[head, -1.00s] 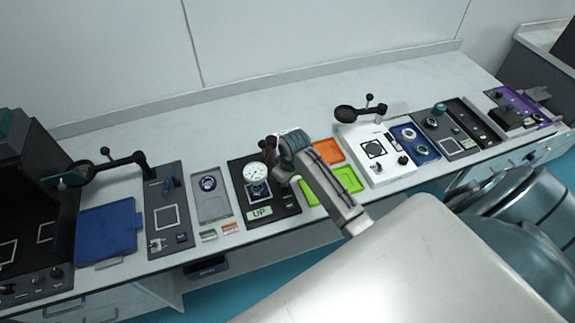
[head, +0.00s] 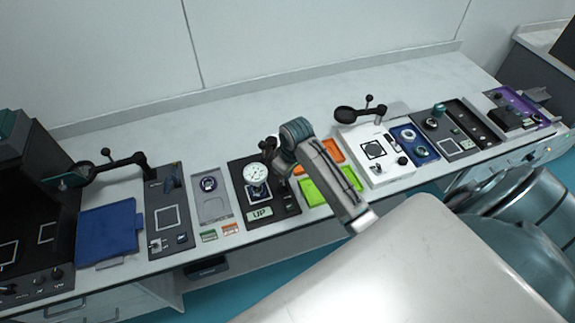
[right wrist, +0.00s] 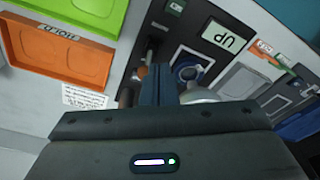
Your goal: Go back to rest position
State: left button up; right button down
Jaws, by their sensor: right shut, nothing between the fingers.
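My right gripper (head: 277,172) is above the black station with the round dial gauge (head: 256,174) and the UP display (head: 260,212), at the middle of the bench. Its arm comes in from the lower right. In the right wrist view my right gripper (right wrist: 167,84) is shut, with its fingers together and nothing between them. The black station with its UP display (right wrist: 222,38) lies beyond the fingertips there. The gripper covers part of the station and the gauge. My left gripper is not in view.
A green tray (head: 312,193) and an orange tray (head: 332,150) lie right of the station, close to my right arm. A white device (head: 362,141) stands further right. A blue panel (head: 108,232) lies at left. The back of the white bench (head: 235,115) is clear.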

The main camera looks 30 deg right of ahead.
jog(key=s+a+r+m+t+h, duration=0.1)
jog(key=s+a+r, duration=0.15)
jog(key=s, duration=1.05)
jog(key=s+a+r+m+t, duration=0.1)
jog(key=s+a+r, duration=0.15)
jog(key=s, duration=1.15)
jog(key=d+f+g+b, duration=0.25)
jog(key=f+b, duration=0.55)
jog(key=f, duration=3.1)
jog(key=s+d+f+b, duration=0.1)
jog(key=s+f+b, duration=0.2)
jog(key=s+f, duration=0.6)
jog(key=s+f+b, duration=0.3)
jog(key=s+f, duration=0.6)
jog(key=f, duration=0.7)
jog(key=shift+d+m, duration=0.35)
jog(key=shift+m, duration=0.05)
